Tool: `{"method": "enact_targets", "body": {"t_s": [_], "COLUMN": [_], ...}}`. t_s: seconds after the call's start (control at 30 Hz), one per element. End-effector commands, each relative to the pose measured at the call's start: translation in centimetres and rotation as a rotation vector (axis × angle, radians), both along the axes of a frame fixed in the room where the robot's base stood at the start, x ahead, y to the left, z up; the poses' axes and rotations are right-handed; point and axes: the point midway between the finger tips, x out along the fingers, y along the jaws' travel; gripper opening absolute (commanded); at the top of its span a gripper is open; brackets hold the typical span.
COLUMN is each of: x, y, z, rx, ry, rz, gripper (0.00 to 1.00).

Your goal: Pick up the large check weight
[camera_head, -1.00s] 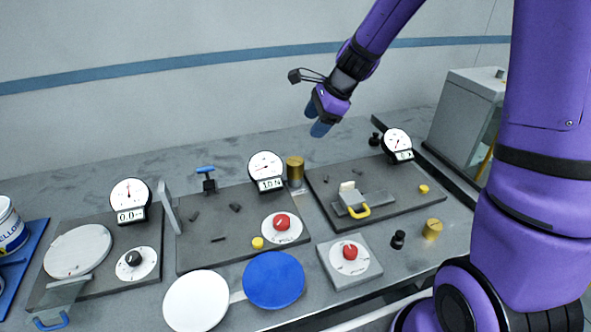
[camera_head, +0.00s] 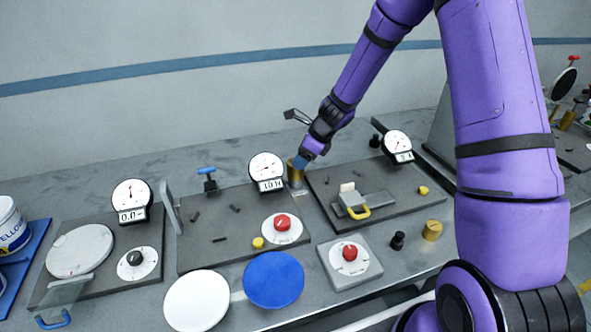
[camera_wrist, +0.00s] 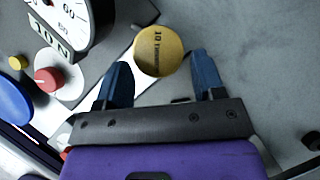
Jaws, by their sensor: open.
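The large check weight is a tall brass cylinder (camera_head: 295,177) standing at the back of the bench, right of the middle dial gauge. In the wrist view its round, engraved top (camera_wrist: 158,51) shows just beyond and between my fingertips. My gripper (camera_head: 301,161) is at the weight's upper end in the head view and partly covers it. In the wrist view my gripper (camera_wrist: 160,80) has its two blue fingers spread apart, with nothing held. I cannot tell whether a finger touches the weight. A smaller brass weight (camera_head: 432,230) stands at the right front of the bench.
The middle dial gauge (camera_head: 266,167) stands close to the weight's left, and the right fixture plate (camera_head: 340,185) lies close to its right. A black knob-shaped weight (camera_head: 397,240) stands near the smaller brass weight. Bare bench lies behind the weight.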

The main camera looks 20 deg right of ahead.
Motion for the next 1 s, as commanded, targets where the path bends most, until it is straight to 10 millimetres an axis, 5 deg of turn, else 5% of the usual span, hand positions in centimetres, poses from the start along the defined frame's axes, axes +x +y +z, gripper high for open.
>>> {"method": "enact_targets", "body": {"t_s": [0.4,0.77,1.0], "x": [1.2,1.5,1.5], "y": [2.2,2.6,2.5], "z": [-3.7,-4.4,-4.3], "rx": [0.000,-0.001,-0.001], "ry": [0.001,-0.002,-0.002], "rz": [0.000,0.001,0.001], "gripper": [0.63,0.63,0.12]}}
